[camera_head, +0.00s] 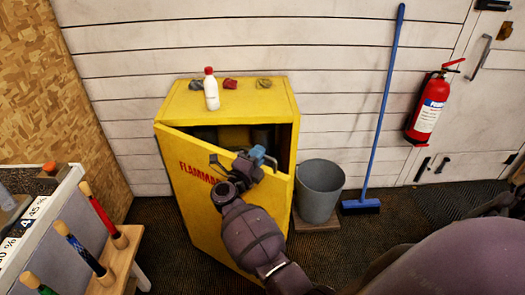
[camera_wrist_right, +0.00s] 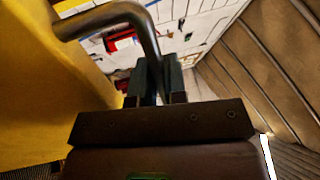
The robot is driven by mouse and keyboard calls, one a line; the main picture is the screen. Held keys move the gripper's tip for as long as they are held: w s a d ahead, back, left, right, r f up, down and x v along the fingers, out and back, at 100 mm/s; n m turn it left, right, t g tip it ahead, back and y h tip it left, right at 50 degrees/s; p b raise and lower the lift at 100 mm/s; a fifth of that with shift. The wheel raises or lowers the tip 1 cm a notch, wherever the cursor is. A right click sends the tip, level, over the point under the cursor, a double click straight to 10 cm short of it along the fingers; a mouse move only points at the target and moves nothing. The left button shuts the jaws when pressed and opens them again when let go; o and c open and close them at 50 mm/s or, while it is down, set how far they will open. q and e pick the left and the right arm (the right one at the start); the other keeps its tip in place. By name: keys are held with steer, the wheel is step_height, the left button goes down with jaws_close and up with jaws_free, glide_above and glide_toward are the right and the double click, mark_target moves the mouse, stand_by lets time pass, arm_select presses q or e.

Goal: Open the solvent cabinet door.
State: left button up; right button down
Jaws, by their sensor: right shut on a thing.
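The yellow solvent cabinet (camera_head: 285,100) stands against the wall in the head view. Its door (camera_head: 205,205), with red lettering, is partly open. The right edge of the door is swung out from the cabinet, and a dark gap shows above it with dim shapes inside. My right gripper (camera_head: 257,157) is at the upper right part of the door. In the right wrist view, the gripper (camera_wrist_right: 162,72) is shut on the grey metal door handle (camera_wrist_right: 140,14), whose bar runs down between the fingers. The yellow door surface (camera_wrist_right: 40,90) fills the left there. My left gripper is not in view.
A white bottle with a red cap (camera_head: 211,92) and several small rags (camera_head: 230,83) sit on the cabinet top. A grey bin (camera_head: 319,190), a blue broom (camera_head: 385,110) and a red extinguisher (camera_head: 428,108) are to the right. A club rack (camera_head: 115,262) is at left.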

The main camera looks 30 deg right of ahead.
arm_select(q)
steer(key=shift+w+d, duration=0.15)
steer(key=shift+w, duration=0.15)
arm_select(e)
steer(key=a, duration=0.1)
steer(key=s+a+g, duration=0.1)
steer(key=a+m, duration=0.1)
steer(key=shift+s+a, duration=0.15)
steer(key=shift+s, duration=0.1)
steer(key=c, duration=1.2)
jaws_free()
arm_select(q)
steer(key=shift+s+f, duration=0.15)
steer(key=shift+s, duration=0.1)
arm_select(e)
steer(key=shift+a+f, duration=0.1)
